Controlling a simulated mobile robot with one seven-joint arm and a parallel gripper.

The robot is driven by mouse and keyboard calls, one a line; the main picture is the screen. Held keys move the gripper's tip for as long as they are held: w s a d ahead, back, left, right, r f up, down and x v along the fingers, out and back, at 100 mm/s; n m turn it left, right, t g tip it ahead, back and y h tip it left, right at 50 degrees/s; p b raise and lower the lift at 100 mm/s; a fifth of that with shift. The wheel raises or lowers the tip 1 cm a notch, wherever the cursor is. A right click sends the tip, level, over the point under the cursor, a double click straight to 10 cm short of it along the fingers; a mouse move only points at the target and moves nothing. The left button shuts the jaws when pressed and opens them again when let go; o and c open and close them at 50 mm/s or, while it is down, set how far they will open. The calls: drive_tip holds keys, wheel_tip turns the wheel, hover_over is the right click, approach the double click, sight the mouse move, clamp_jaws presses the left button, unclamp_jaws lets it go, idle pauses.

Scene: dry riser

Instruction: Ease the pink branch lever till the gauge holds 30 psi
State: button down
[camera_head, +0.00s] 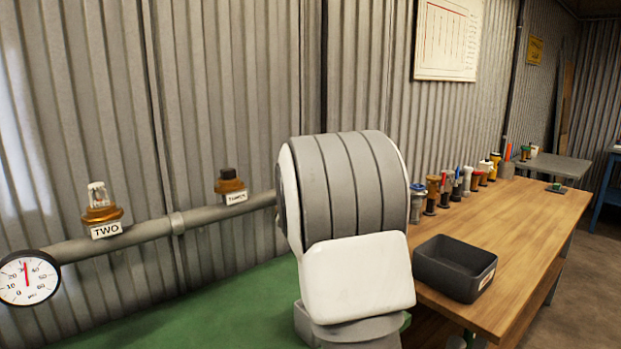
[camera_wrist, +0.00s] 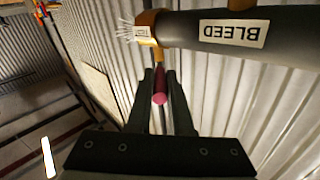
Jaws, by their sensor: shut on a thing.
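The pink-ended lever (camera_wrist: 160,98) shows in the wrist view, below a brass fitting on the dark pipe. My gripper (camera_wrist: 161,78) has its two dark fingers on either side of the lever, shut on it. White streaks like spray (camera_wrist: 128,32) stand out to the left of the fitting, by a small label I cannot read surely. The round gauge (camera_head: 29,277) is at the left edge of the head view. Its red needle points almost straight up, close to the 30 mark. My gripper is hidden in the head view behind my arm.
The pipe (camera_head: 143,233) runs along the corrugated wall with outlets labelled TWO (camera_head: 101,212) and another (camera_head: 230,187). The wrist view shows a BLEED label (camera_wrist: 227,33). A wooden bench (camera_head: 535,218) at right holds a dark bin (camera_head: 455,267) and several fittings.

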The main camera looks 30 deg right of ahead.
drive_tip(key=shift+r, duration=0.1)
drive_tip(key=c, duration=0.8)
unclamp_jaws()
drive_tip(key=shift+c, duration=0.2)
drive_tip(key=p+v, duration=0.1)
drive_tip(key=v, duration=1.6)
drive_tip(key=shift+s+a, duration=0.15)
drive_tip(key=shift+s, duration=0.05)
